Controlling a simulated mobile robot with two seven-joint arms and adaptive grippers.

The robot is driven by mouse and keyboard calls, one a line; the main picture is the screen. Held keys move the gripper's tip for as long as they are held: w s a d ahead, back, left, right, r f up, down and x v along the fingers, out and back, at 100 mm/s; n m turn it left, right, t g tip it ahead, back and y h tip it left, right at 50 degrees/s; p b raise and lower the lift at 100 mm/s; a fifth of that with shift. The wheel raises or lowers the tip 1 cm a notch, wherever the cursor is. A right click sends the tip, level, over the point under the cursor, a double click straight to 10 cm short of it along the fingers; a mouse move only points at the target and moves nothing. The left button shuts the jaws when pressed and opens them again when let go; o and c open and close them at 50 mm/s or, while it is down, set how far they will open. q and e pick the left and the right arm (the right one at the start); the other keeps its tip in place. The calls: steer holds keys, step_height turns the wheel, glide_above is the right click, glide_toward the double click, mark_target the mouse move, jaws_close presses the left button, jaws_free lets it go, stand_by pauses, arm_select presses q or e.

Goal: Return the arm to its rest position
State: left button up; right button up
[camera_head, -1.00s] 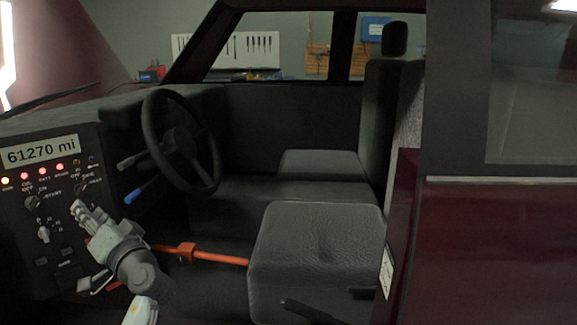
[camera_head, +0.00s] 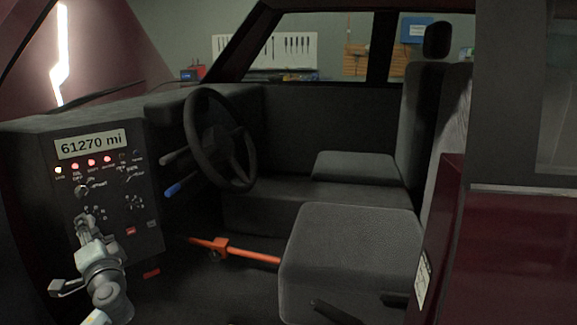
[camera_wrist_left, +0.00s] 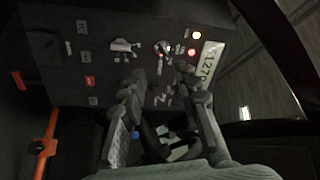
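My left gripper (camera_head: 87,220) is in front of the lower part of the dashboard panel (camera_head: 150,240), with its arm coming up from the bottom left. In the left wrist view its two fingers (camera_wrist_left: 160,85) are spread apart with nothing held between them. The panel with its knobs lies beyond the fingertips. I cannot tell whether a fingertip touches a knob. My right gripper is not in view.
The panel has a mileage display (camera_head: 90,144) and a knob (camera_head: 82,189). A steering wheel (camera_head: 219,140) with a blue-tipped stalk (camera_head: 172,189), an orange bar (camera_head: 250,256) and a grey seat (camera_head: 350,250) are to the right. The cab floor is partly open.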

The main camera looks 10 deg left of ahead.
arm_select(q)
steer(key=s+f+g+h, duration=0.2)
steer(key=s+f, duration=0.3)
steer(key=f, duration=0.6)
steer(key=s+f+m+g+h, duration=0.1)
steer(key=s+f+g+h, duration=0.3)
steer(key=f, duration=0.7)
steer(key=s+f+g+h, duration=0.1)
steer(key=s+f, duration=0.5)
steer(key=f, duration=0.5)
steer(key=s+d+f+g+h, duration=0.2)
steer(key=s+f+g+h, duration=0.1)
steer(key=s+f, duration=0.85)
steer(key=s+d+f+n+h, duration=0.1)
steer(key=s+d+f, duration=0.1)
steer(key=d, duration=0.9)
steer(key=s+d+f+n+h, duration=0.2)
steer(key=d+f, duration=0.1)
steer(key=d, duration=0.8)
steer(key=shift+d+f, duration=0.15)
steer(key=shift+f, duration=0.1)
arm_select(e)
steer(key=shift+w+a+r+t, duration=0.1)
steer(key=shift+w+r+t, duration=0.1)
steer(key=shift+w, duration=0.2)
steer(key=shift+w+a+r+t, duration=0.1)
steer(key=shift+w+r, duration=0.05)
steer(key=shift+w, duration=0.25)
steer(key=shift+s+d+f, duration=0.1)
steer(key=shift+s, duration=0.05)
